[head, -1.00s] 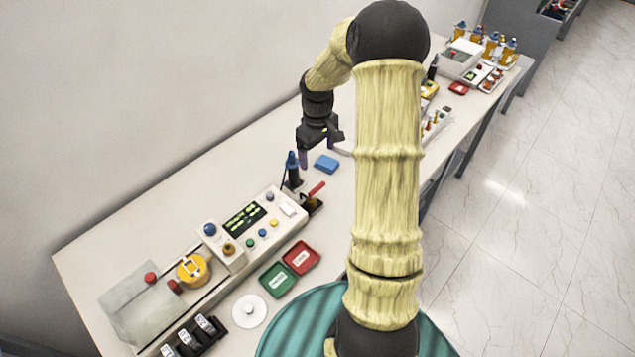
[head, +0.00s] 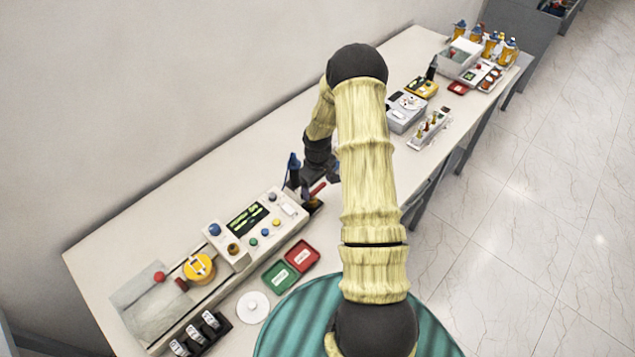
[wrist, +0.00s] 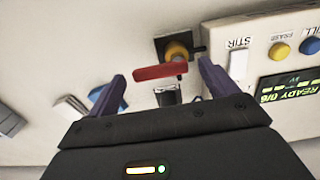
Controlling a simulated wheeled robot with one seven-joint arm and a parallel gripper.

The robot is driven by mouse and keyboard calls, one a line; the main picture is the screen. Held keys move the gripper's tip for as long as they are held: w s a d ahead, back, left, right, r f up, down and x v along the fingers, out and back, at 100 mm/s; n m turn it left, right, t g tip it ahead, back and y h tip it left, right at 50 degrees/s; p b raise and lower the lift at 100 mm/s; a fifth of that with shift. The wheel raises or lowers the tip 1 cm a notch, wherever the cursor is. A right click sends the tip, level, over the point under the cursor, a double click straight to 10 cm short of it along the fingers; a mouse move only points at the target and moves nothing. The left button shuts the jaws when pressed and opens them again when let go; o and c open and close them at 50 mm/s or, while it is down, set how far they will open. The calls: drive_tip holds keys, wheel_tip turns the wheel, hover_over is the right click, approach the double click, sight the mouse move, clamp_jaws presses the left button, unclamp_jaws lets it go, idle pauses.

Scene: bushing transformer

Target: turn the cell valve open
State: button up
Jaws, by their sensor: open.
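The cell valve shows as a red lever handle (head: 317,189) at the right end of the instrument. In the wrist view the red handle (wrist: 160,71) lies crosswise, slightly tilted, in front of a yellow-orange hub (wrist: 177,50) on a dark square mount. My gripper (head: 322,172) is just above and behind the handle in the head view, partly covered by my own arm. In the wrist view its two purple fingers stand apart, one on each side of the handle, with nothing clamped. Whether they touch the handle cannot be told.
The instrument with a green-lit display (head: 247,217) and buttons stands left of the valve. A dark holder with a blue top (head: 293,163) rises close beside my gripper. Red (head: 302,255) and green (head: 278,277) trays lie in front. The bench behind the instrument is clear.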

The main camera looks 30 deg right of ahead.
drive_tip(key=shift+f, duration=0.1)
drive_tip(key=c, duration=1)
drive_tip(key=shift+b, duration=0.3)
drive_tip(key=m+b, duration=0.1)
drive_tip(key=m, duration=0.1)
drive_tip(key=s+m+b, duration=0.1)
drive_tip(key=m+b, duration=0.1)
drive_tip(key=shift+f, duration=0.15)
drive_tip(key=m+b, duration=0.1)
drive_tip(key=m, duration=0.1)
drive_tip(key=m+b, duration=0.2)
drive_tip(key=shift+s+a+m, duration=0.1)
drive_tip(key=shift+s+m, duration=0.3)
drive_tip(key=m, duration=0.1)
drive_tip(key=m+b, duration=0.1)
drive_tip(key=m, duration=0.1)
drive_tip(key=s+m, duration=0.1)
drive_tip(key=shift+a+m+b, duration=0.3)
drive_tip(key=shift+s+a+r+m, duration=0.1)
drive_tip(key=shift+a+m, duration=0.1)
drive_tip(key=shift+m, duration=0.95)
drive_tip(key=shift+s+a+r+m, duration=0.1)
drive_tip(key=shift+a+m, duration=0.1)
drive_tip(key=shift+m, duration=0.95)
